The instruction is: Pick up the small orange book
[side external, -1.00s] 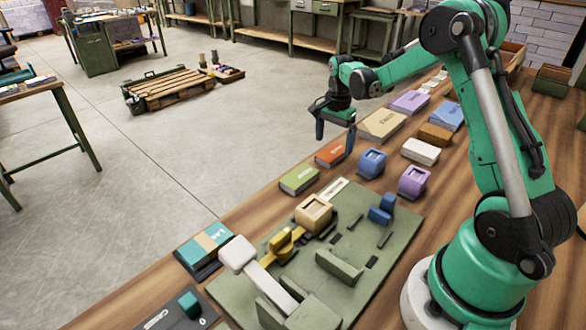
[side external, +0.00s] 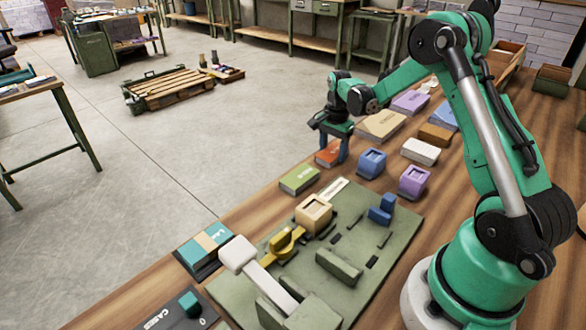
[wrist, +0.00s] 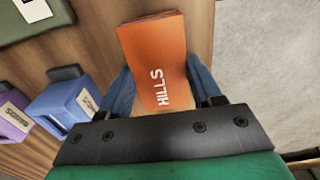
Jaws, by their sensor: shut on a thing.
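The small orange book (side external: 327,154) lies on the wooden workbench near its far edge, partly hidden by my gripper in the side external view. In the wrist view the orange book (wrist: 155,60) shows white letters reading "HILLS" on its cover. My gripper (side external: 335,152) is lowered over it, pointing down. In the wrist view the blue fingers of my gripper (wrist: 165,90) stand one on each side of the book, shut on it. The book looks to be at bench height; I cannot tell whether any gap is under it.
A green book (side external: 299,180) lies just nearer along the bench edge. A blue block (side external: 372,162) and a purple block (side external: 414,180) stand to the right. A cream book (side external: 381,125) lies behind. A green board (side external: 385,240) with fixtures fills the front. Open floor lies beyond the left edge.

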